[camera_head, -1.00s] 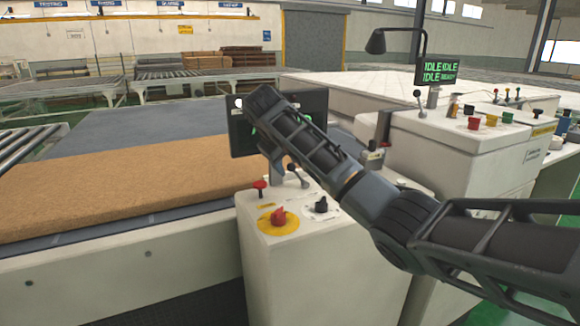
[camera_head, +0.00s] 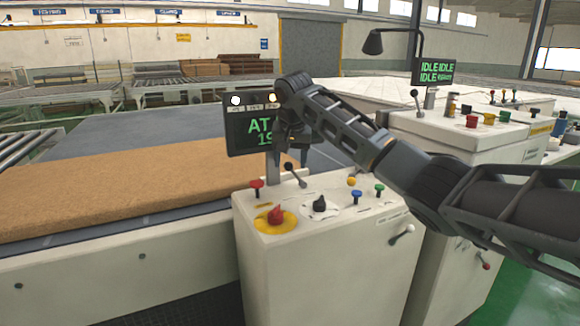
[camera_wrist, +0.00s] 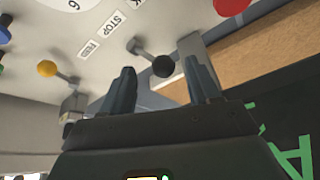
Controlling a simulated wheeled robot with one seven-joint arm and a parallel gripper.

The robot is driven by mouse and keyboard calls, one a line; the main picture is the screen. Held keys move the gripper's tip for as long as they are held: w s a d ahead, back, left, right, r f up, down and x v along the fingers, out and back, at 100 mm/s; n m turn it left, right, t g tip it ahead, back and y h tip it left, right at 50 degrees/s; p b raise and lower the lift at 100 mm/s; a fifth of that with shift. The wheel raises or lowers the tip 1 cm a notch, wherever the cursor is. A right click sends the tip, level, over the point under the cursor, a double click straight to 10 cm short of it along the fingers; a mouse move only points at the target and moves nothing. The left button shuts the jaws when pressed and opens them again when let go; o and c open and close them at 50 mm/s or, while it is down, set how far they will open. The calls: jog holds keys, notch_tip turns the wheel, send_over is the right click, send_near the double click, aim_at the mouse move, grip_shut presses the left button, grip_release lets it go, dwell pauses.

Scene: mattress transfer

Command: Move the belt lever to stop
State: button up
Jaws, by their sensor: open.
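A lever with a black ball knob (camera_head: 289,166) stands on the white control box (camera_head: 325,260). In the wrist view its black knob (camera_wrist: 163,66) lies between and just beyond my fingertips, with no contact that I can make out. A STOP label (camera_wrist: 115,20) and a second label, seemingly FEED (camera_wrist: 88,50), are on the panel near its base. My gripper (camera_head: 291,142) is open and points down above the lever; it also shows in the wrist view (camera_wrist: 161,78). No lever name is readable, so I cannot tell for sure that this is the belt lever.
A screen (camera_head: 250,127) stands close behind my gripper. A brown mattress slab (camera_head: 110,185) lies left.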

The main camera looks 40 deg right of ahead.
aim_at(294, 173)
jog(key=shift+x, duration=1.4)
jog(key=shift+c, duration=0.2)
grip_shut()
